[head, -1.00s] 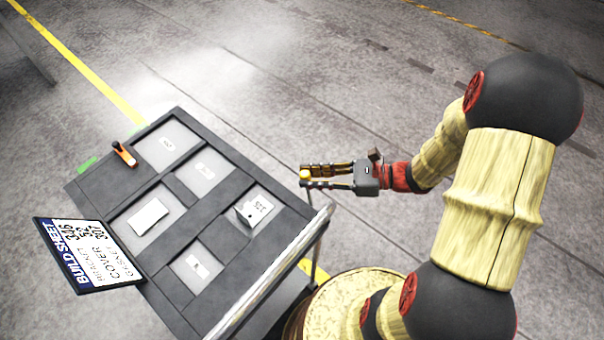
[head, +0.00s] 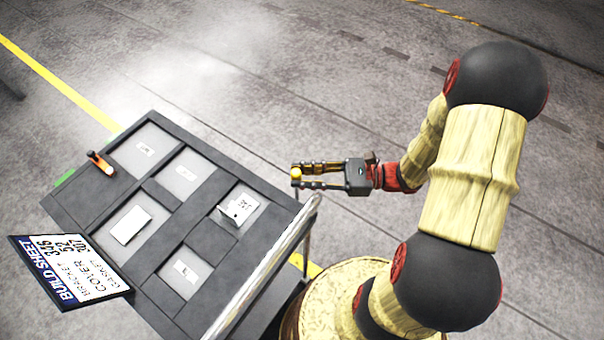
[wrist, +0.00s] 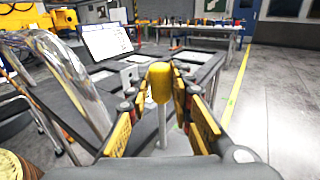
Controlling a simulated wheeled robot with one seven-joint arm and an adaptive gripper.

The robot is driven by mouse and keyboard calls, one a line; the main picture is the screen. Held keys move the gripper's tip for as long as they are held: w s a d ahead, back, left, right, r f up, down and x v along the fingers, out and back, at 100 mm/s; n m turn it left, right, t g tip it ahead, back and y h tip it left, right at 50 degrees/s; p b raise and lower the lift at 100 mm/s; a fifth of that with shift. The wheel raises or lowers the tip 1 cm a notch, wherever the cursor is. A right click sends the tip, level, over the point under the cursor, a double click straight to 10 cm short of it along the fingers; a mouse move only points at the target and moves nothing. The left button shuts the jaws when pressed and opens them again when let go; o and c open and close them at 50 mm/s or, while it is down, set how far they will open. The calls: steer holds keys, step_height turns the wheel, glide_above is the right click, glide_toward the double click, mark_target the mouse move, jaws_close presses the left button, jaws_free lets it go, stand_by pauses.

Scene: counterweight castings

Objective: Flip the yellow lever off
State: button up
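The yellow lever is a rounded yellow knob (wrist: 161,82) on a thin upright pale rod, in the middle of the wrist view. In the head view the knob (head: 296,173) is at the right edge of the cart, by the push rail. My gripper (head: 303,176) reaches in from the right, with its two fingers apart and its tips at the knob. In the wrist view the fingers flank the knob and rod on both sides. I cannot tell whether either finger touches it.
A dark cart top (head: 190,222) has several shallow pale recesses holding parts and labels. A build sheet (head: 70,270) is at its left edge. An orange-handled item (head: 100,163) lies at the far left corner. A metal rail (head: 262,278) runs along the near right side. The floor beyond is open.

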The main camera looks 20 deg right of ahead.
steer(key=o, duration=0.4)
steer(key=v, duration=1.2)
steer(key=shift+s, duration=0.1)
stand_by(0.4)
